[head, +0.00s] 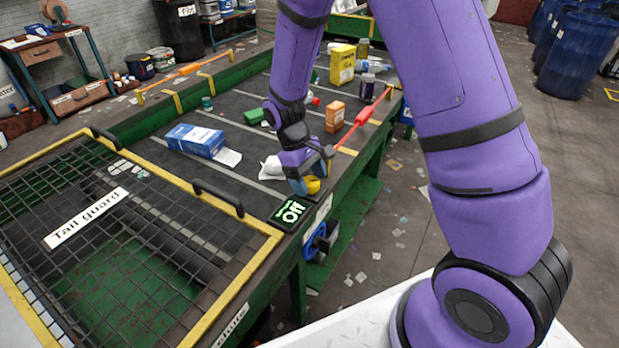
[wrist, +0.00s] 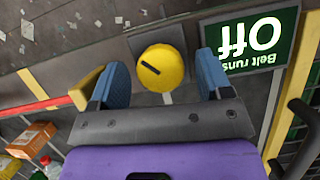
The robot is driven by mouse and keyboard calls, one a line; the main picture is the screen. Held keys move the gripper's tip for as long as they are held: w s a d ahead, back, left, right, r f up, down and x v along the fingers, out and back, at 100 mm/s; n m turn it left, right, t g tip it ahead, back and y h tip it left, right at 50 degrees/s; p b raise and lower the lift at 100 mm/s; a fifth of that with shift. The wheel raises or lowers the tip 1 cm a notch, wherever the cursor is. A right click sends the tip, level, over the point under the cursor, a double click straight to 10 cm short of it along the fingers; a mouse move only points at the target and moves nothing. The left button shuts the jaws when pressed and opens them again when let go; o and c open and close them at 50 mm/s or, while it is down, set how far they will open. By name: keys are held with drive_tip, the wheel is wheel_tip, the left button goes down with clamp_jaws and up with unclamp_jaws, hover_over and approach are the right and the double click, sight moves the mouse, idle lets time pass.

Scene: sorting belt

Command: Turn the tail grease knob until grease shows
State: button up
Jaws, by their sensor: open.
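A round yellow knob (wrist: 160,68) with a black line on it lies between my fingertips in the wrist view. The black line is slanted. In the head view the yellow knob (head: 312,186) shows partly, at the belt frame's near edge. My gripper (wrist: 161,80) is open, with a blue-padded finger on each side of the knob and a gap on both sides. In the head view my gripper (head: 306,178) is low over the frame edge. I cannot read any grease label, and I see no grease.
A lit sign (head: 290,211) reading "Off" is beside the knob. A blue handwheel (head: 320,241) is on the frame's side below. The tail guard mesh (head: 125,220) is at left. A blue box (head: 195,140), an orange box (head: 335,117) and other items lie on the belt.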

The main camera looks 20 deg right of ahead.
drive_tip(key=v, duration=1)
drive_tip(key=shift+w+r, duration=0.2)
drive_tip(key=shift+r, duration=0.15)
drive_tip(key=shift+a, duration=0.1)
